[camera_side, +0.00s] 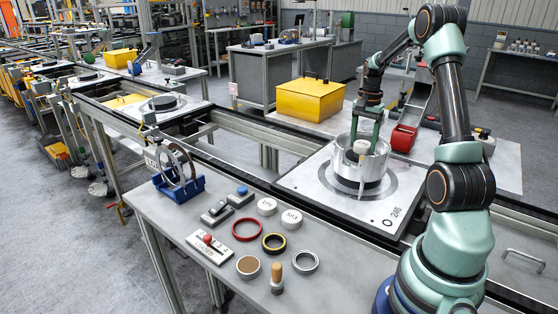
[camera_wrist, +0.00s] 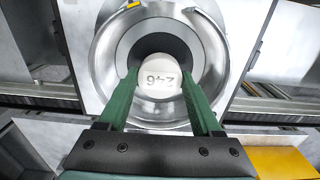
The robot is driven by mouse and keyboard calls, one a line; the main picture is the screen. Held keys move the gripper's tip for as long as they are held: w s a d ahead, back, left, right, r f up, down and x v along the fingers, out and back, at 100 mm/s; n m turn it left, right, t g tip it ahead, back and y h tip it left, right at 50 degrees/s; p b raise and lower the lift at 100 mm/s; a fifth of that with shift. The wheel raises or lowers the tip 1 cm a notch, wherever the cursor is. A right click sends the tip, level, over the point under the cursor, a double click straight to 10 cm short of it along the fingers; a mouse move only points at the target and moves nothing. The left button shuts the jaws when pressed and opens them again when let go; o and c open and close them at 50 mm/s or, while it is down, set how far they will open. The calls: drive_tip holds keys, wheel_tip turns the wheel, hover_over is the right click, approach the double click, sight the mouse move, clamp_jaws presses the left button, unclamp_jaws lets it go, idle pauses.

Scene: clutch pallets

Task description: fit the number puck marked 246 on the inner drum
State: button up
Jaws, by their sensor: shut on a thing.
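My gripper (camera_wrist: 160,80) is shut on a white round puck marked 246 (camera_wrist: 161,78), one green finger on each side of it. In the wrist view the number reads upside down. The puck is over the dark middle of the inner drum (camera_wrist: 160,43), within the shiny metal drum wall (camera_wrist: 102,50). In the side view my gripper (camera_side: 366,136) reaches down into the open top of the silver drum (camera_side: 372,175), with the white puck between its fingers. I cannot tell whether the puck touches the inner drum.
The drum stands on a pale pallet (camera_side: 310,205) marked 246. A yellow box (camera_side: 309,98) stands behind.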

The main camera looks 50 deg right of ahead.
drive_tip(key=shift+f, duration=0.25)
drive_tip(key=shift+f, duration=0.35)
drive_tip(key=o, duration=1.3)
